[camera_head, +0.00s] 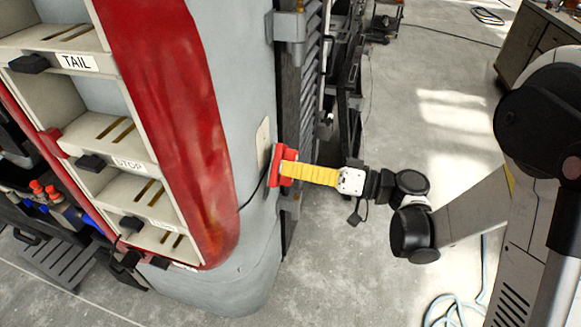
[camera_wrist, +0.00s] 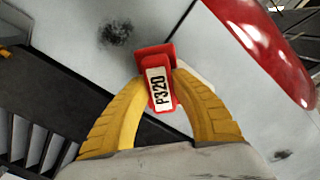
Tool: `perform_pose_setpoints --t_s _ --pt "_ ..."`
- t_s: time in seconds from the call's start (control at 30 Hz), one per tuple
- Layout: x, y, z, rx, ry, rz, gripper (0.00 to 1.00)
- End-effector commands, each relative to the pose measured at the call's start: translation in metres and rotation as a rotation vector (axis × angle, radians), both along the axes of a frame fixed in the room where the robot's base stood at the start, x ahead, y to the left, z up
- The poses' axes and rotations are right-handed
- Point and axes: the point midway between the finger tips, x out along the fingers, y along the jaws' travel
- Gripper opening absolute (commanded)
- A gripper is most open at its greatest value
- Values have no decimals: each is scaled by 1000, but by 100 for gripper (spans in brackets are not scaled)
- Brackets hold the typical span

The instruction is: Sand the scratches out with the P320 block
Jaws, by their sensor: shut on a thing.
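My gripper (camera_head: 290,170) is shut on a red sanding block (camera_head: 277,165) with its yellow fingers. In the wrist view the block carries a white label (camera_wrist: 158,90) reading P320, between my fingertips (camera_wrist: 160,85). The block is at the grey body panel (camera_head: 239,110) of the coach; I cannot tell whether it touches. A cream patch (camera_head: 262,140) on the panel is partly behind the block. The wrist view shows a dark scuffed patch (camera_wrist: 116,32) above left of the block and a smaller dark mark (camera_wrist: 282,155) at lower right. A thin dark line runs near the block.
A red stripe (camera_head: 165,100) and a pale lamp housing with TAIL (camera_head: 76,62) and STOP (camera_head: 128,164) labels are on the left. Dark slatted metalwork (camera_head: 308,80) borders the panel on the right. Open concrete floor (camera_head: 340,285) lies below; a blue hose (camera_head: 450,305) lies at lower right.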

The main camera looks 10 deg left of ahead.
Motion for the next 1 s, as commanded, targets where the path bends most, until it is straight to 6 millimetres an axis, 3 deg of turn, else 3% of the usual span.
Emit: perform_pose_setpoints --t_s 1.0 --pt "2 19 0 1 0 -1 0"
